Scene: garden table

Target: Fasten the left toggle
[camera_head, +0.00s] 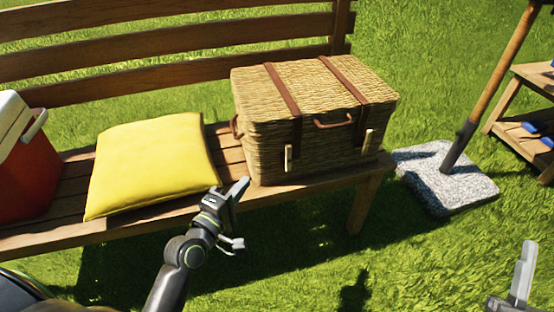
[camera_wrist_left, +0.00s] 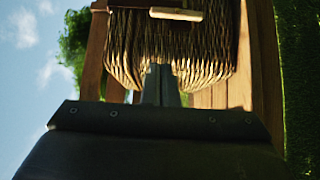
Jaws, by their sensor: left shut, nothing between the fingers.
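The wicker picnic basket (camera_head: 315,115) stands closed on the bench. Two brown straps run over its lid and down the front. The left toggle (camera_head: 288,158), a pale wooden peg, hangs upright at the left strap's lower end. It also shows in the left wrist view (camera_wrist_left: 176,14), lying across the strap near the top edge. The right toggle (camera_head: 367,141) hangs under the right strap. My left gripper (camera_head: 238,190) is shut and empty, left of and lower than the left toggle, apart from it. My right gripper (camera_head: 524,272) is partly in view at the lower right, far from the basket.
A yellow cushion (camera_head: 152,165) lies on the wooden bench (camera_head: 75,238) left of the basket. A red cooler (camera_head: 28,170) stands at the far left. A stone base (camera_head: 445,178) with a wooden pole is right of the bench. Grass in front is open.

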